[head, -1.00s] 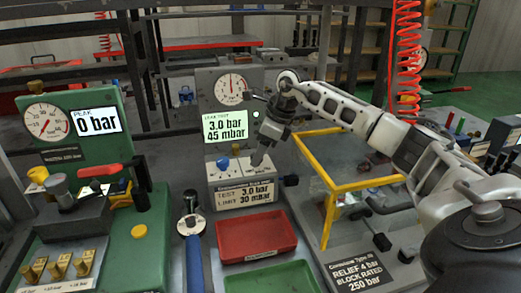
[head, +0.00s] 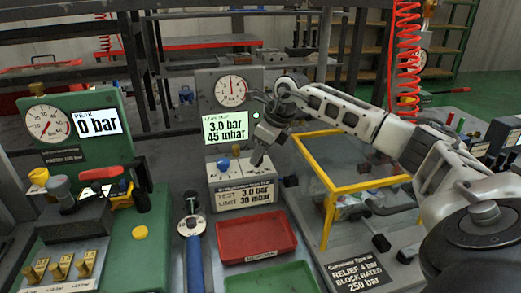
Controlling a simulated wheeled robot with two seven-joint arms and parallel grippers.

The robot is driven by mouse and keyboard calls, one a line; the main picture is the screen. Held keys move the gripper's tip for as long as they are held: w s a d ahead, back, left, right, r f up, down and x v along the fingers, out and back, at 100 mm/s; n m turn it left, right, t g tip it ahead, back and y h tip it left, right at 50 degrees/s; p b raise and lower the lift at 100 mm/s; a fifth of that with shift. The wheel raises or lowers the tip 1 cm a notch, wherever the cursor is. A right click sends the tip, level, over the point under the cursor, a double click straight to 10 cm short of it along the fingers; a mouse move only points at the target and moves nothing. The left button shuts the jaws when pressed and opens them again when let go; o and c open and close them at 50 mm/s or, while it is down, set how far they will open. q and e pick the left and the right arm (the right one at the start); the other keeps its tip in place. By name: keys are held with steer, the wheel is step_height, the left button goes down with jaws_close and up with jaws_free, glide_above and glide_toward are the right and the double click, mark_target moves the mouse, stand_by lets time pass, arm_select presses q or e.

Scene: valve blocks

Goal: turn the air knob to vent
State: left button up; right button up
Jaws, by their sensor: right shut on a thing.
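The leak test box (head: 248,195) stands at the middle of the bench, with a label reading TEST 3.0 bar, LIMIT 30 mbar. A blue knob (head: 223,164) sits on its top at the left. My right gripper (head: 257,160) comes down from above onto the right part of the top. Its fingers are shut on a small part there, which I take to be the air knob; the fingers mostly hide it, and its pointing cannot be read. The lit screen (head: 225,127) behind reads 3.0 bar and 45 mbar. My left gripper is not in view.
A red tray (head: 283,240) and a green tray (head: 262,280) lie in front of the box. A yellow-framed guard (head: 365,187) stands to the right, under my right arm. A green press station (head: 125,235) with a gauge fills the left.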

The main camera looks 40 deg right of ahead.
steer(key=m, duration=0.2)
steer(key=m+h, duration=0.1)
steer(key=m, duration=0.1)
steer(key=m+h, duration=0.1)
steer(key=m, duration=0.1)
steer(key=shift+a, duration=0.3)
steer(key=shift+m+h, duration=0.3)
steer(key=shift+m, duration=0.1)
steer(key=o, duration=1)
steer(key=v, duration=1.6)
steer(key=shift+s, duration=0.2)
steer(key=shift+f, duration=0.1)
